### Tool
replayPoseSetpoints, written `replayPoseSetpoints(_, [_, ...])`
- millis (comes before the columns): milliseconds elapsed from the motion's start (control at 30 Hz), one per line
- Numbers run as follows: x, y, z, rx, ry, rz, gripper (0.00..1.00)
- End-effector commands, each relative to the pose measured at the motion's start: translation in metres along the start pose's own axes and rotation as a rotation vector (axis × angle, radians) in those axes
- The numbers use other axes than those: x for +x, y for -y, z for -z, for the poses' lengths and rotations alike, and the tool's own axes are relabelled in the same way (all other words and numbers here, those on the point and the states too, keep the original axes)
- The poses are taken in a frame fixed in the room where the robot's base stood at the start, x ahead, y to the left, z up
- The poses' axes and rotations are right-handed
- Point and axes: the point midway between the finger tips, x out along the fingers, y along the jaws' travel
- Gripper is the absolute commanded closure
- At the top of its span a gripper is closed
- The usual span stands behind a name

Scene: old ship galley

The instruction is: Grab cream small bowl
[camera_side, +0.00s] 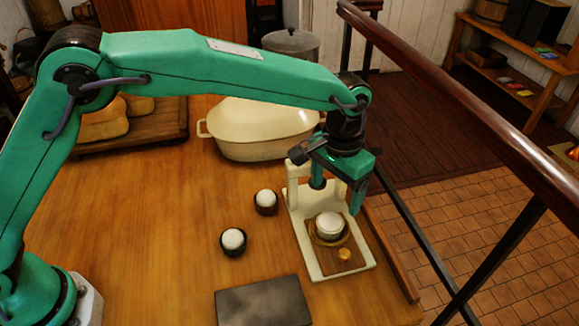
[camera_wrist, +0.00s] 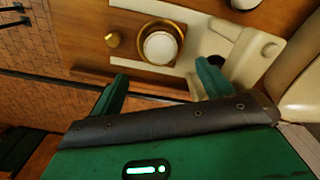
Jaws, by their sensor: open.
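The cream small bowl (camera_side: 330,225) sits on a round brass-coloured ring on a wooden panel set in a cream stand (camera_side: 299,246). It also shows in the wrist view (camera_wrist: 160,47), inside the brass ring (camera_wrist: 172,28). My gripper (camera_side: 337,193) is open and empty, pointing down above the stand, with its fingers spread behind and above the bowl in the side view. In the wrist view its two green fingertips (camera_wrist: 163,74) lie apart, and the bowl is beyond the gap between them. The fingers do not appear to touch the bowl.
Two small dark cups with white contents (camera_side: 266,202) (camera_side: 233,241) stand left of the stand. A dark slab (camera_side: 263,303) lies in front, a cream lidded casserole (camera_side: 262,128) behind. The stand's cream posts rise near my gripper. A wooden rail (camera_side: 450,95) runs along the right.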

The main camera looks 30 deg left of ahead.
Motion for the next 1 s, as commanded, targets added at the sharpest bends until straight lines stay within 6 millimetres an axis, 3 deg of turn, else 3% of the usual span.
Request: replayPoseSetpoints(1000, [0.047, 0.001, -0.001, 0.000, 0.002, 0.001, 0.21])
